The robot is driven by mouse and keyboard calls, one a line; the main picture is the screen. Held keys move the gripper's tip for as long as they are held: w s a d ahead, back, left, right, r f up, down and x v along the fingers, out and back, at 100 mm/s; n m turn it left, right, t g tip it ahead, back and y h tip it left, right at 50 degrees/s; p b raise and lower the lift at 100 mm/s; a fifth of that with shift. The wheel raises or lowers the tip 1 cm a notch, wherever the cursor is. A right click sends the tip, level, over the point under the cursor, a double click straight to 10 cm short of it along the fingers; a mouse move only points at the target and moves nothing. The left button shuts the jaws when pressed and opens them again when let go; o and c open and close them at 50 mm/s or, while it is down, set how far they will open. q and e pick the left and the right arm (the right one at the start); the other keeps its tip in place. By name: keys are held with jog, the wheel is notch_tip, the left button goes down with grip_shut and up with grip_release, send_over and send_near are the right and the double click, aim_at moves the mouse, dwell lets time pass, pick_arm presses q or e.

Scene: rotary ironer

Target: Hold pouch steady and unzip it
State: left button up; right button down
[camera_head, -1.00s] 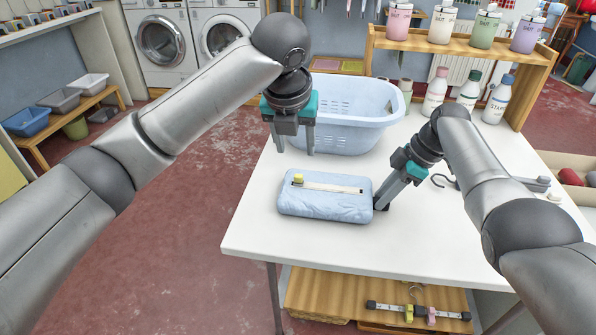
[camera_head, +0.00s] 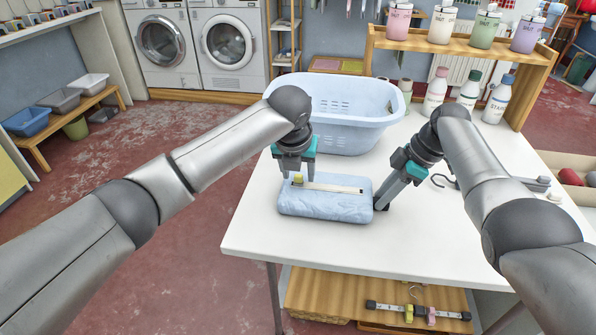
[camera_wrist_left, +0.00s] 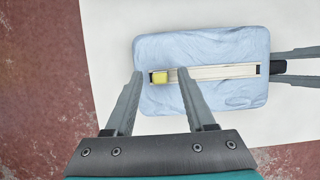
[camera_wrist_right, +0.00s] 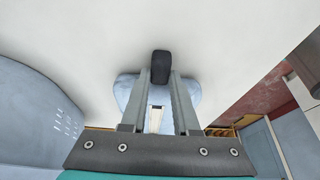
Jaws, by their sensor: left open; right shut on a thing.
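The light blue pouch (camera_head: 325,206) lies flat on the white table, with a pale zipper strip (camera_head: 335,188) along its top. The yellow zipper pull (camera_head: 298,178) is at the strip's left end. My left gripper (camera_head: 297,174) is open above that end. In the left wrist view its fingers (camera_wrist_left: 161,76) stand on either side of the yellow pull (camera_wrist_left: 159,77), with no visible grip on it. My right gripper (camera_head: 381,204) is shut on the dark tab at the pouch's right end. The tab (camera_wrist_right: 160,67) shows between its fingers in the right wrist view.
A light blue laundry basket (camera_head: 350,135) stands behind the pouch. Bottles (camera_head: 468,90) and a wooden shelf (camera_head: 455,60) are at the back right. The table's front (camera_head: 350,246) is clear.

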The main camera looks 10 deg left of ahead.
pick_arm(q)
grip_shut()
dwell(0.4)
dwell(1.0)
